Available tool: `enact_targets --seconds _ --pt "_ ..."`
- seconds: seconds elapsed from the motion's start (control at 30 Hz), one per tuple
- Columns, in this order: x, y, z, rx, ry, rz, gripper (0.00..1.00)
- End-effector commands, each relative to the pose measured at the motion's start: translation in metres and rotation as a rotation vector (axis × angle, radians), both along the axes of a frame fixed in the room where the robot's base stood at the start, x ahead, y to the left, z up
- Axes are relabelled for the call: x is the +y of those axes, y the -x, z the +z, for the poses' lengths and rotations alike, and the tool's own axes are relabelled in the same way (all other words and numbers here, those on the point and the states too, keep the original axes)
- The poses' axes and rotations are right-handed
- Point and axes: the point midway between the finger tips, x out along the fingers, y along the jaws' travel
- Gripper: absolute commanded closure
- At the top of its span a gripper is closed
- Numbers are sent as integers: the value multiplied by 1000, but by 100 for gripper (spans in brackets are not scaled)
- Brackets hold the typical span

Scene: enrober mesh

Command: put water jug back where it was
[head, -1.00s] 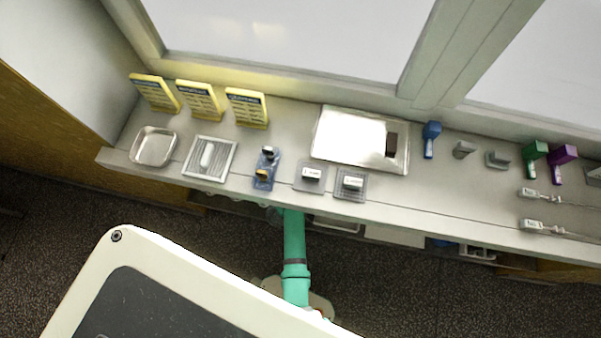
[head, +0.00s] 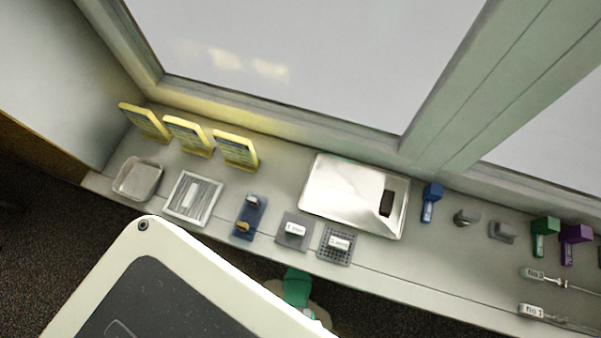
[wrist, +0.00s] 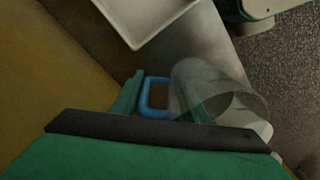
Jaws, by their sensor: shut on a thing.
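The water jug (wrist: 218,88) shows in the wrist view as a clear, see-through cylinder with a blue handle (wrist: 146,98). It lies slanted in the picture, to the right of the handle. My gripper (wrist: 160,108), with green fingers, is shut on the jug at its handle side. The fingers partly hide the handle, and the exact contact is too dark to make out.
A white tray-like thing (wrist: 150,22) is above the jug in the wrist view. The head view shows a long counter (head: 430,265) with a metal tray (head: 330,190), yellow signs (head: 236,150), a shallow dish (head: 138,179) and small tools. Its front strip at right centre is bare.

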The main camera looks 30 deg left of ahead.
Motion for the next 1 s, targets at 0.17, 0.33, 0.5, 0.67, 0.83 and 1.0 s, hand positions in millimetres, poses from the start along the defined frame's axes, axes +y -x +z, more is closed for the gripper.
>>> enact_targets --seconds 0.17,0.33,0.5,0.67,0.83,1.0 --pt "1 -2 -11 -2 -1 0 100" --pt "0 -1 -30 0 0 -1 100" --pt "-3 -3 -44 -2 -1 -11 100" --pt "-3 -3 -45 -3 -1 -10 100" --pt "-1 -2 -45 -2 -2 -5 100" --pt "-1 -1 -48 -1 0 -3 45"
